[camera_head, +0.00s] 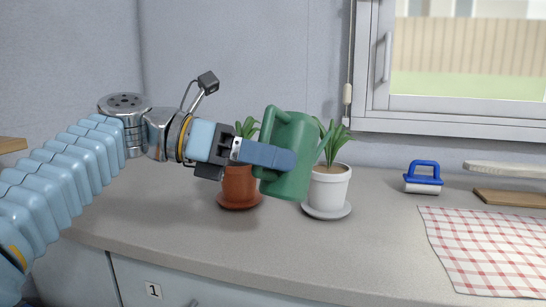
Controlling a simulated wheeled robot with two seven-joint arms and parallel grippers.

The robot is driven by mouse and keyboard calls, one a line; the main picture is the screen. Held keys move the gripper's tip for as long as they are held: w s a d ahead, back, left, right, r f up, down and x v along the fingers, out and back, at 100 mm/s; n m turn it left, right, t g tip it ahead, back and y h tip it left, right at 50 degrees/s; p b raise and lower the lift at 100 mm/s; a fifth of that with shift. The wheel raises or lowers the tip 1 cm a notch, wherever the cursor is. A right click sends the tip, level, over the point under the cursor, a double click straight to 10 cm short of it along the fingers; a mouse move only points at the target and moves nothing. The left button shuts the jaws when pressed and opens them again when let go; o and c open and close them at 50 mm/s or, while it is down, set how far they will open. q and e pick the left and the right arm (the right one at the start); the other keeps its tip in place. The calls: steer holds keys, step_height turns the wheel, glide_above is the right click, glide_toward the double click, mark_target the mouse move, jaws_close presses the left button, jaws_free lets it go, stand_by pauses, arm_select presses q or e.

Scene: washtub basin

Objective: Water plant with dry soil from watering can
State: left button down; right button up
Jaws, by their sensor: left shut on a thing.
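My left gripper (268,155) reaches in from the left and is shut on a green watering can (293,150). The can is held up in front of the two plants and looks slightly tilted. A plant in a white pot (329,189) stands on a white saucer behind the can's right side. A plant in a terracotta pot (238,187) stands on a terracotta saucer, partly hidden by the gripper and can. The soil in the terracotta pot is hidden, and I cannot tell which soil is dry. My right gripper is not in view.
The grey counter (190,220) is clear in front of the pots. A blue-handled brush-like tool (423,177), a red-and-white checked cloth (490,245) and a wooden board (512,198) lie at the right. A window (465,65) is at the back right.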

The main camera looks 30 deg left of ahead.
mark_target(264, 133)
arm_select(q)
steer(key=shift+r, duration=0.1)
steer(key=shift+w+r+n+b, duration=0.2)
steer(key=shift+r+n+b, duration=0.15)
steer(key=shift+r, duration=1.05)
steer(key=shift+r+g, duration=0.35)
steer(key=shift+g, duration=0.05)
steer(key=shift+p, duration=0.4)
steer(key=shift+f, duration=0.1)
stand_by(1.5)
